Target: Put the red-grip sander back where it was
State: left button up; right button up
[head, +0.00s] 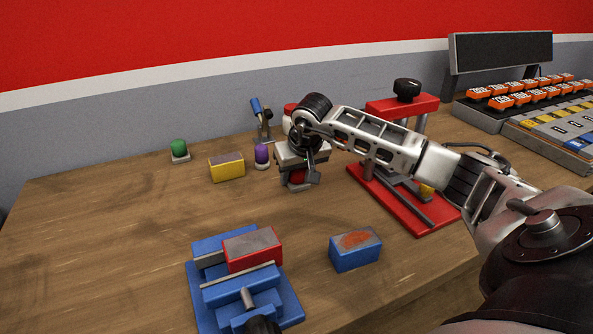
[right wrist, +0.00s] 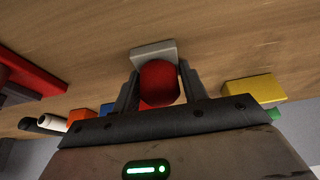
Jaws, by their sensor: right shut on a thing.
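The red-grip sander (right wrist: 158,82) has a round red grip and a pale grey base, and sits between the fingers of my right gripper (right wrist: 159,74) in the right wrist view. In the head view the same gripper (head: 300,170) is at the middle of the table, with a bit of the sander's red (head: 297,176) showing under it. I cannot tell whether its base touches the table. A green-grip sander (head: 179,149) and a purple-grip sander (head: 261,154) stand to the left of it. My left gripper is not in view.
A yellow block (head: 226,168) lies left of the gripper. A red press (head: 400,105) stands close on the right. In front are a blue vise (head: 240,289) holding a red block (head: 252,248), and a blue block (head: 355,252) with a rusty top. The table's left side is clear.

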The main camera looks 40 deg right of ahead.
jog(key=o, duration=1)
jog(key=shift+o, duration=0.2)
jog(key=shift+s+r, duration=0.15)
jog(key=shift+r, duration=0.4)
jog(key=v, duration=1.1)
jog(key=shift+s+a, duration=0.1)
